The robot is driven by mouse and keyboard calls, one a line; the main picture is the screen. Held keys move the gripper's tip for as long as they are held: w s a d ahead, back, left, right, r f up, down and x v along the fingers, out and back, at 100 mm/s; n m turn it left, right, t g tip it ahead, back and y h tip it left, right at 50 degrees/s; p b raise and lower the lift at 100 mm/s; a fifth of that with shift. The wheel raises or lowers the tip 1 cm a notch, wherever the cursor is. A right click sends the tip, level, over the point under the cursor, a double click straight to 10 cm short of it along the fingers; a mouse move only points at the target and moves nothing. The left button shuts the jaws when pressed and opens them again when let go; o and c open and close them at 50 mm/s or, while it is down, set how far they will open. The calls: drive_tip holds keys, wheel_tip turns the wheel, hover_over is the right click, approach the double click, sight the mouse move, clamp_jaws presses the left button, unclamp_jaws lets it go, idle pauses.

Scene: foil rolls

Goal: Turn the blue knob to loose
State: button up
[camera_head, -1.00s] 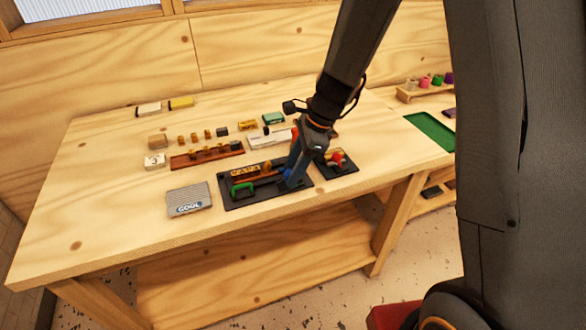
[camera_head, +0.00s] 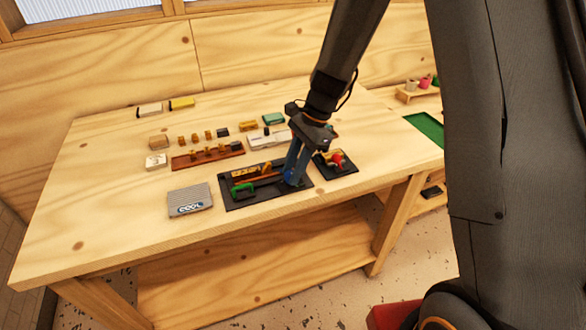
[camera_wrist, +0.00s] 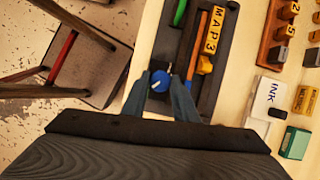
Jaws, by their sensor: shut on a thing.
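The blue knob (camera_wrist: 160,82) sits on the dark base plate (camera_wrist: 213,88), with the fingers of my gripper (camera_wrist: 164,88) on either side of it in the wrist view. My gripper is shut on the knob. In the head view my gripper (camera_head: 293,178) reaches down to the right part of the dark base plate (camera_head: 232,206), and the fingers mostly hide the knob. The plate also carries a green handle (camera_head: 243,191), an orange-brown bar and a yellow lettered block (camera_wrist: 208,45). Any marking for loose cannot be read.
A smaller dark plate with a red part (camera_head: 336,158) stands close to the right of my gripper. A grey COOL block (camera_head: 189,200) lies to the left. A brown rack (camera_head: 207,156) and several small blocks lie behind. The table's front left is clear.

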drive_tip(key=n+g, duration=0.1)
drive_tip(key=n, duration=0.2)
drive_tip(key=n+g+h, duration=0.1)
drive_tip(key=n, duration=0.2)
drive_tip(key=shift+w+a+n+h, duration=0.15)
drive_tip(key=shift+w+n+h, duration=0.05)
drive_tip(key=shift+n+h, duration=0.1)
drive_tip(key=n+h, duration=0.1)
drive_tip(key=n, duration=0.2)
drive_tip(key=n+h, duration=0.1)
drive_tip(key=n, duration=0.2)
drive_tip(key=shift+a+g+b, duration=0.2)
drive_tip(key=shift+g+b, duration=0.1)
drive_tip(key=shift+g, duration=0.1)
drive_tip(key=n+h, duration=0.1)
drive_tip(key=n, duration=0.1)
drive_tip(key=n+h, duration=0.1)
drive_tip(key=n, duration=0.3)
drive_tip(key=shift+a+n+t+h, duration=0.25)
drive_tip(key=shift+n+t+h, duration=0.05)
drive_tip(key=shift+t+h, duration=0.1)
drive_tip(key=n, duration=0.3)
drive_tip(key=n+t+h, duration=0.1)
drive_tip(key=n, duration=0.2)
drive_tip(key=shift+s+a+t+h+p, duration=0.1)
drive_tip(key=shift+s+t+h+p, duration=0.05)
drive_tip(key=shift+t+h+p, duration=0.2)
drive_tip(key=shift+n, duration=0.4)
drive_tip(key=o, duration=1)
